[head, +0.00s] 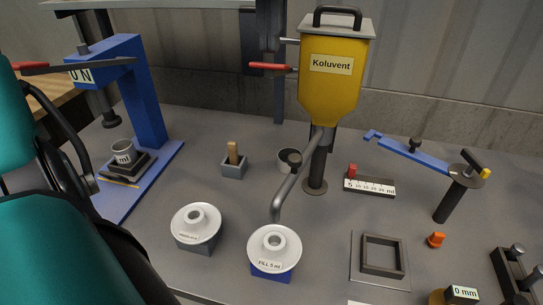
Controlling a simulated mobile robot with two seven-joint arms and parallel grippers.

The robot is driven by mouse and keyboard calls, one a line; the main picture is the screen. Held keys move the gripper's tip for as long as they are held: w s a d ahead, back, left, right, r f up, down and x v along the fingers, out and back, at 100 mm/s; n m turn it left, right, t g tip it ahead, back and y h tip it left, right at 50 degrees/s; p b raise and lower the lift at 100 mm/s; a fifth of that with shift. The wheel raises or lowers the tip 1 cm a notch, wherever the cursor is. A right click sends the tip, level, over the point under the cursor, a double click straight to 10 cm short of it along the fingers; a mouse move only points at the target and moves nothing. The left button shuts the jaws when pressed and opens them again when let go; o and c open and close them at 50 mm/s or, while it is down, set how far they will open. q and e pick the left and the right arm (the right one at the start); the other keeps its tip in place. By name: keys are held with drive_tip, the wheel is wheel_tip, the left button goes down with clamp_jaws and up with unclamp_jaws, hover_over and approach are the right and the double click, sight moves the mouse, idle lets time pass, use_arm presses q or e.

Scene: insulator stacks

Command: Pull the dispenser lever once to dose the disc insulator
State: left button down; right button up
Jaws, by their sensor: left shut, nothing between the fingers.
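The dispenser (330,85) is a yellow hopper labelled Koluvent on a dark post. Its lever (270,67), with a red grip, sticks out to the left of the hopper. A bent grey spout (291,190) runs down from the hopper. Its end is just above a white disc insulator (274,249) marked FILL 5 ml, on a blue block. My left gripper (62,150) is shut and empty at the left edge, far from the lever and partly hidden by my teal arm. My right gripper is out of view.
A second white disc (196,222) stands on a grey block. A blue press (145,100) with a cup stands at left. A scale marked ml (369,187), a blue-armed stand (455,195), a square frame (382,256) and an orange knob (436,240) are at right.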

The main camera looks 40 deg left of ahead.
use_arm(q)
drive_tip(key=shift+f+b, duration=0.45)
drive_tip(key=shift+f, duration=0.15)
drive_tip(key=shift+f, duration=0.1)
drive_tip(key=shift+f+b, duration=0.5)
idle(0.3)
drive_tip(key=shift+f, duration=0.1)
drive_tip(key=shift+s+d+f+b, duration=0.15)
drive_tip(key=shift+s+f+b, duration=0.05)
drive_tip(key=shift+f+b, duration=0.35)
